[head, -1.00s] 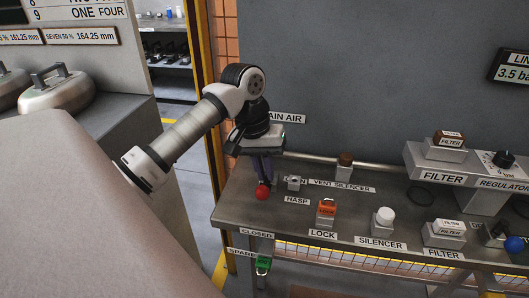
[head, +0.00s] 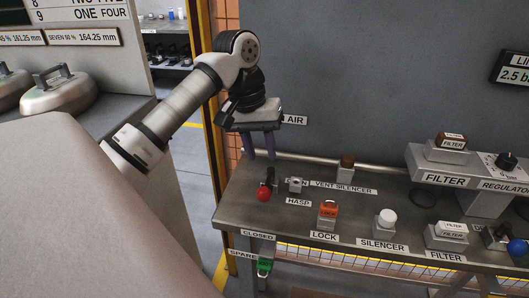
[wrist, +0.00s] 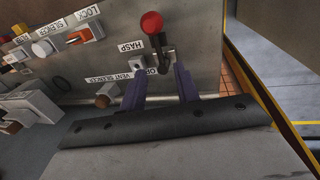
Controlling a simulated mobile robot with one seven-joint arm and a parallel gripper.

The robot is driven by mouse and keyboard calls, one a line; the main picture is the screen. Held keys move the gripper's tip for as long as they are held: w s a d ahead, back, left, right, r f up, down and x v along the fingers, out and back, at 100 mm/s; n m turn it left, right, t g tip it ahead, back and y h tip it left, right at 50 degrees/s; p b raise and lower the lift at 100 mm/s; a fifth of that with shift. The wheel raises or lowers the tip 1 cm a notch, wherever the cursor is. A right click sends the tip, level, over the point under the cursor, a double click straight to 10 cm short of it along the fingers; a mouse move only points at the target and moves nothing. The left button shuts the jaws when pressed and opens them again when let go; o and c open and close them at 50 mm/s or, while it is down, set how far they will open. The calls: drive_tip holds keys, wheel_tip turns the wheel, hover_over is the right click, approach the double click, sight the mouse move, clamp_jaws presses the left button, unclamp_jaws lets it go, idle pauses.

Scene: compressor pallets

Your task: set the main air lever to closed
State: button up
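The main air lever has a red ball knob (head: 263,194) and a short dark stem. It stands at the left end of the bench, with its knob leaning toward the front edge and the CLOSED label (head: 257,235). The knob also shows at the top of the wrist view (wrist: 152,22). My gripper (head: 258,157) is above and behind the knob. Its two dark purple fingers are apart and empty in the wrist view (wrist: 158,82). The lever's base lies just beyond the fingertips there. The OPEN label (head: 297,183) is partly hidden by the hasp.
A small hasp block (head: 296,185) stands just right of the lever. An orange lock (head: 328,209), a white silencer (head: 386,218) and a brown-topped vent silencer (head: 346,163) stand farther right. A pressure display (head: 515,67) on the wall reads 2.5.

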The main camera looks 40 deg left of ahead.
wheel_tip(320, 180, up, 8)
drive_tip(key=a, duration=0.1)
drive_tip(key=shift+s+a+f, duration=0.15)
drive_tip(key=shift+s, duration=0.25)
